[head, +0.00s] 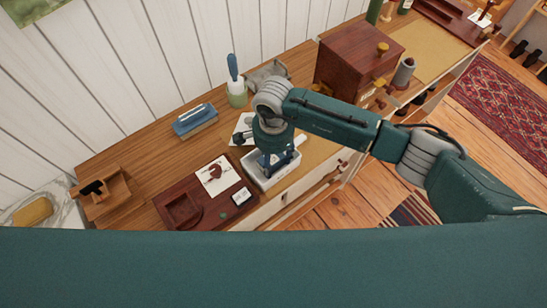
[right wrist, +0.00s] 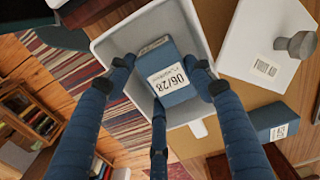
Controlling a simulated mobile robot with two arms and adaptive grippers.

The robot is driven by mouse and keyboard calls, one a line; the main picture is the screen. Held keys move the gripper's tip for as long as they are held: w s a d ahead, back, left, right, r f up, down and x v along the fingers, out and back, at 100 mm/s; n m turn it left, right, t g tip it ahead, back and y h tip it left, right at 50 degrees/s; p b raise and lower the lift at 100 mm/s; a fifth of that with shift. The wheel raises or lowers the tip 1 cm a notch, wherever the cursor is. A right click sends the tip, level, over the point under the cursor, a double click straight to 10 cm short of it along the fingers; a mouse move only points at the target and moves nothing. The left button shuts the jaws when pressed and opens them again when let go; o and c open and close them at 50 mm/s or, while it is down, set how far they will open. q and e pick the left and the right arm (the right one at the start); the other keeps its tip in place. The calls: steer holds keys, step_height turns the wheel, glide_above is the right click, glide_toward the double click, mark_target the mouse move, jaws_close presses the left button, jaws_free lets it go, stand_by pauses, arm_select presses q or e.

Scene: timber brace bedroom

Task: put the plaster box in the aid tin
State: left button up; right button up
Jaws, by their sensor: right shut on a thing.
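The plaster box (right wrist: 175,80) is a blue box with a white label reading 06/28. My right gripper (right wrist: 163,68) is shut on it, with its dark blue fingers around the box. The aid tin (right wrist: 108,47) is a pale open container; in the right wrist view the box lies within its outline. Whether the box touches the tin's floor, I cannot tell. In the head view, my right gripper (head: 277,161) points down into the white tin (head: 267,186), and its fingers hide the box. My left gripper is not in view.
A dark red-brown tray (head: 172,208) with a picture card (head: 215,175) lies left of the tin. A blue object (head: 195,119), a green cup (head: 237,97) and a dark wooden cabinet (head: 345,65) stand behind. Another labelled blue box (right wrist: 272,122) lies beside the tin.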

mark_target(273, 160)
steer(key=shift+f, duration=0.1)
steer(key=o, duration=0.7)
steer(key=shift+o, duration=0.9)
steer(key=shift+r, duration=0.25)
step_height(273, 160, up, 12)
steer(key=b, duration=0.4)
steer(key=shift+f, duration=0.1)
